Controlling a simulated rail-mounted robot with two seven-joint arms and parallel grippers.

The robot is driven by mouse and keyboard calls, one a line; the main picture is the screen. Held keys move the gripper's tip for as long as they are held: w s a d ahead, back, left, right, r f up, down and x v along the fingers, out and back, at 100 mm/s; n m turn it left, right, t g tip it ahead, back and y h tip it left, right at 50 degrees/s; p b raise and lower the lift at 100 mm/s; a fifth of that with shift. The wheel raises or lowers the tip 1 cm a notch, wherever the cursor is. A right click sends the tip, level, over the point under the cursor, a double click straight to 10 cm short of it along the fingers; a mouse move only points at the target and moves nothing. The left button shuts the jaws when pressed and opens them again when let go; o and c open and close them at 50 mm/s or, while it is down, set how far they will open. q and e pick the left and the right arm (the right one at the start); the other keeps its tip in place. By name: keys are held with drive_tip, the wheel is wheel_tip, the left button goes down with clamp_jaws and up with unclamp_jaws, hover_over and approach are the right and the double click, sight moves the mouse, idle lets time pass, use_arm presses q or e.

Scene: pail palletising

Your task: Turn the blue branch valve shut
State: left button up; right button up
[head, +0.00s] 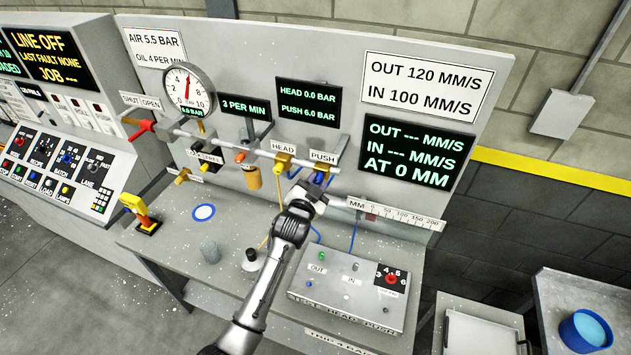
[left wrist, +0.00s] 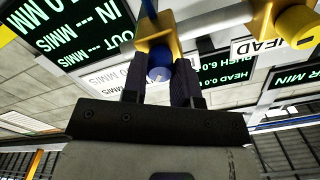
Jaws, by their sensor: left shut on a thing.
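The blue branch valve (head: 320,178) hangs from the pipe under the PUSH label (head: 323,157). In the left wrist view its blue knob (left wrist: 158,66) sits below a brass body (left wrist: 158,32). My left gripper (head: 312,189) reaches up to it from below. In the left wrist view its two dark fingers stand on either side of the blue knob, shut on it. The gripper hides part of the valve in the head view. My right gripper is not in view.
The brass HEAD valve (head: 283,162) is just left on the same pipe. A red-handled valve (head: 142,129) and a pressure gauge (head: 188,90) are further left. A test box (head: 350,292) stands below on the bench.

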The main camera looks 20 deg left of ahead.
use_arm(q)
drive_tip(key=m, duration=0.3)
drive_tip(key=shift+m, duration=0.3)
drive_tip(key=m, duration=0.3)
drive_tip(key=shift+p, duration=0.35)
drive_tip(key=shift+m, duration=0.4)
drive_tip(key=o, duration=0.9)
drive_tip(key=shift+o, duration=0.2)
